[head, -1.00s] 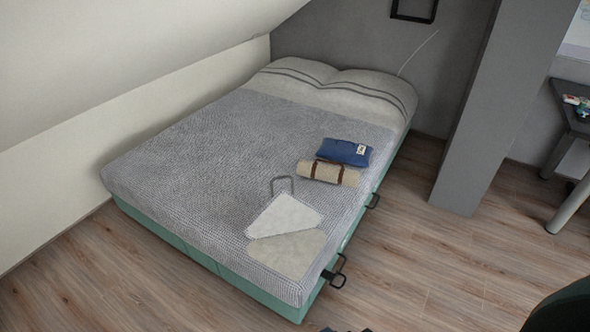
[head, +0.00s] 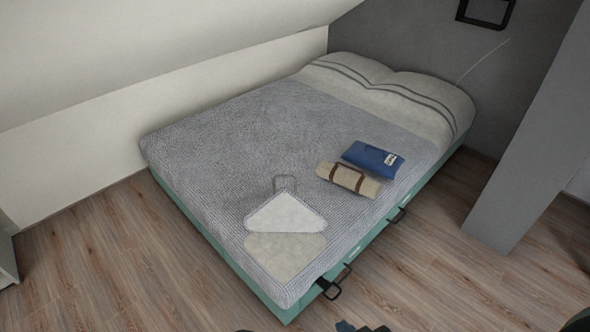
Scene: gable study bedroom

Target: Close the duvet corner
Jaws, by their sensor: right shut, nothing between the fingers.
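The grey woven duvet (head: 240,140) covers the bed. Near its front corner a pale triangular flap (head: 286,213) lies folded back, with a grey loop handle (head: 285,181) standing at its far tip. In front of the flap a beige patch (head: 284,254) lies exposed; flap and patch meet along a straight fold. My right gripper (head: 362,327) shows only as dark tips at the bottom edge, shut and empty, in front of the bed and apart from the flap. Most of it is cut off. My left gripper is not in view.
A blue folded item (head: 373,159) and a beige strapped roll (head: 348,179) lie on the duvet beyond the flap. Black handles stick out from the green bed base (head: 231,266), one (head: 331,289) near the front corner.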

